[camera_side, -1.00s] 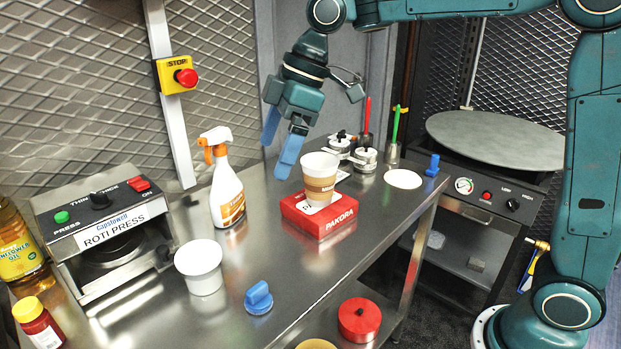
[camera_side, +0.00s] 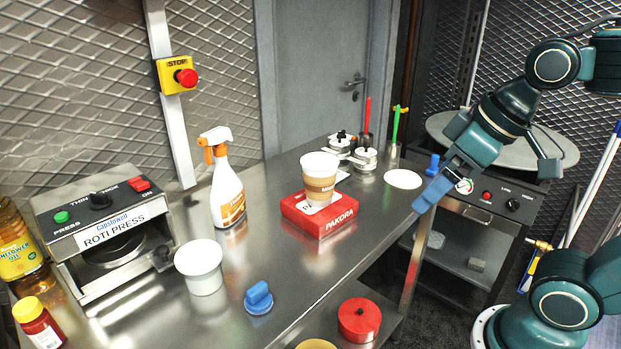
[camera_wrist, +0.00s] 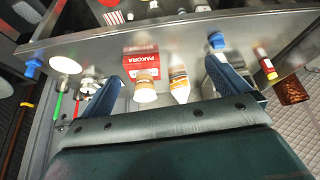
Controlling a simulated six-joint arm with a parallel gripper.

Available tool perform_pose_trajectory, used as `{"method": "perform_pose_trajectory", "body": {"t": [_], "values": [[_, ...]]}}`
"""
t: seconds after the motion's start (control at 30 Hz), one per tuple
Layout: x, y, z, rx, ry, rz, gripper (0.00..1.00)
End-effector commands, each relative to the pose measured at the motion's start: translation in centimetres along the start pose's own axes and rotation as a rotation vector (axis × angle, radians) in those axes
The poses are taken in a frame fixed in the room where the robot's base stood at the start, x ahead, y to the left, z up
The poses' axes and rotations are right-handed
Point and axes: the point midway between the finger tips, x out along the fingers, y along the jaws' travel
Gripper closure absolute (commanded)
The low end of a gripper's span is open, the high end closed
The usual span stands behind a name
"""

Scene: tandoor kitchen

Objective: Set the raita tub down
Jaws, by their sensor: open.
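A plain white tub (camera_side: 200,270), which fits the raita tub, stands upright on the steel counter (camera_side: 330,265) in the side view, just right of the roti press. No label can be read on it. My gripper (camera_side: 436,184) is open and empty. It hangs by the counter's right end, far to the right of the tub and apart from it. In the wrist view my gripper's two blue fingers (camera_wrist: 163,72) are spread wide with nothing held between them. I cannot make out the tub clearly there.
A paper cup (camera_side: 320,178) stands on a red pakora box (camera_side: 318,218). A spray bottle (camera_side: 227,190), roti press (camera_side: 105,235) and blue knobbed object (camera_side: 258,298) flank the tub. A white disc (camera_side: 403,179) lies near the counter's right end. A red lidded pot (camera_side: 359,319) sits lower down.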

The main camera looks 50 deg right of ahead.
Motion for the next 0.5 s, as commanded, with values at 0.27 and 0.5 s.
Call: {"method": "perform_pose_trajectory", "body": {"t": [0.27, 0.5], "values": [[0.3, 1.1, 3.1, 0.099, 0.017, 0.045, 0.00], [0.3, 1.1, 3.2, 0.103, 0.016, 0.047, 0.00]]}}
